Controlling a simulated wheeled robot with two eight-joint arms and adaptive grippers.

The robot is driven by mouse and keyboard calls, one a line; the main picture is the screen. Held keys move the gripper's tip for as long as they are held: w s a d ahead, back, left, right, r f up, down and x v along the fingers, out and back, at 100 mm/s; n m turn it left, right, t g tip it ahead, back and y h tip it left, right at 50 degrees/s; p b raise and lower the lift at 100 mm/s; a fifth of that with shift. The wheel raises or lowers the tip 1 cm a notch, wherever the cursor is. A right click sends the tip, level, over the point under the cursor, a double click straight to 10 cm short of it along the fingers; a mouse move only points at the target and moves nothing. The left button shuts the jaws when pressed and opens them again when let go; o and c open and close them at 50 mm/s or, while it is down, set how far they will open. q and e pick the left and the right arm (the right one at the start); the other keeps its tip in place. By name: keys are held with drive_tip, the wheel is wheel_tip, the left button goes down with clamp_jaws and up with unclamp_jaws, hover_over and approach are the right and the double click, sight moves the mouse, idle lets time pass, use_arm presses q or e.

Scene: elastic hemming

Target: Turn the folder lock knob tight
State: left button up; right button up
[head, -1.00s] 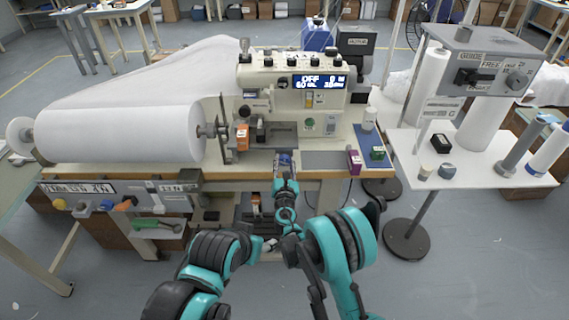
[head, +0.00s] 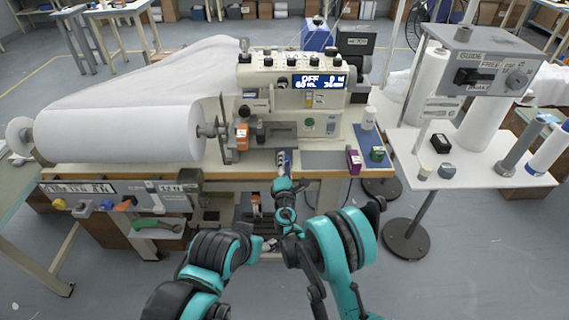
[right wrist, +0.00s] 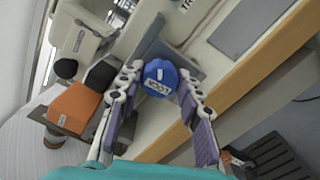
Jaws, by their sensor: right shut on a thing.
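The folder lock knob (right wrist: 160,77) is a round blue cap marked LOCK, with a white line on top. It shows clearly in the right wrist view, beside a grey metal plate. My right gripper (right wrist: 158,84) has its purple-padded fingers on either side of the knob and is shut on it. In the head view the right gripper (head: 284,160) is at the front edge of the machine table, below the sewing head, and largely hides the knob. My left arm's end shows low in the middle of the head view, but its fingers cannot be made out.
The sewing machine (head: 295,95) stands behind, its display reading OFF. An orange block (head: 242,138) is left of the knob and also shows in the right wrist view (right wrist: 73,108). A purple box (head: 353,161) and a green box (head: 377,153) stand to the right.

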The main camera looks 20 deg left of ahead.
drive_tip(key=m, duration=1.8)
drive_tip(key=shift+f+m, duration=0.15)
drive_tip(key=shift+m, duration=0.25)
drive_tip(key=o, duration=1.2)
drive_tip(key=shift+c, duration=0.2)
drive_tip(key=v, duration=0.7)
drive_tip(key=shift+s, duration=0.3)
drive_tip(key=shift+d, duration=0.1)
